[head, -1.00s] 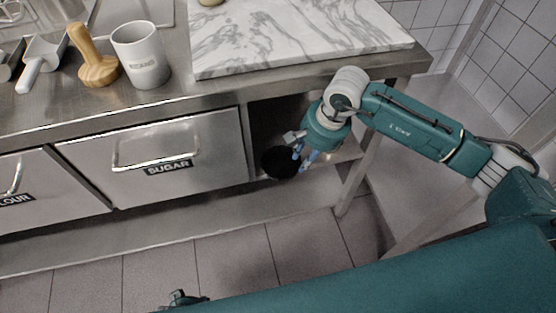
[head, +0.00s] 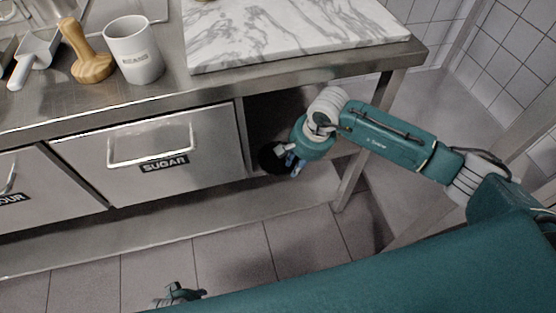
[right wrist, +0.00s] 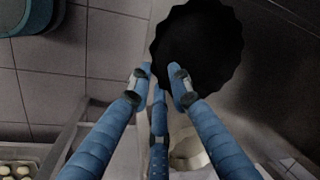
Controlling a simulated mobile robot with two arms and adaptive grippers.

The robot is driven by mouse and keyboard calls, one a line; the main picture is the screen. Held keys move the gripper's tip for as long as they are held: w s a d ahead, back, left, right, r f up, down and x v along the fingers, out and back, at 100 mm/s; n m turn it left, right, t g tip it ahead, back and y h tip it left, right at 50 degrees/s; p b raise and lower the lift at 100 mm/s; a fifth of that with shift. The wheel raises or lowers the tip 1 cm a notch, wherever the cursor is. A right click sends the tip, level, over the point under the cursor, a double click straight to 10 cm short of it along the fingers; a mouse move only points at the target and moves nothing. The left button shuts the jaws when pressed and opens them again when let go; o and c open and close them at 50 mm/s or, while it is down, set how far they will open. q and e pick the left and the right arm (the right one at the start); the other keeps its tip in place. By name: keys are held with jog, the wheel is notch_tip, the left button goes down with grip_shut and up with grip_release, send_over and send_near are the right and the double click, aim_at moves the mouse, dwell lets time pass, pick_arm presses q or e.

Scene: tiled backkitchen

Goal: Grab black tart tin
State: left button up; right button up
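The black tart tin (head: 270,158) stands in the open bay under the counter, right of the sugar drawer. In the right wrist view the tin (right wrist: 203,42) is a dark disc with a fluted edge, just beyond my fingertips. My right gripper (head: 291,162) is at the tin's right side. Its blue fingers (right wrist: 161,74) are apart, with a gap between the tips near the tin's lower left edge. I cannot tell whether a fingertip touches the tin. A small part that appears to be my left gripper (head: 180,294) shows at the bottom of the head view, its fingers unclear.
The steel counter (head: 185,92) with a marble slab (head: 300,35) is above the bay. The sugar drawer (head: 150,150) is on the left and a table leg (head: 350,182) on the right. A white cup (head: 133,52) stands on the counter. Tiled floor (head: 230,262) is clear in front.

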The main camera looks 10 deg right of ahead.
grip_shut()
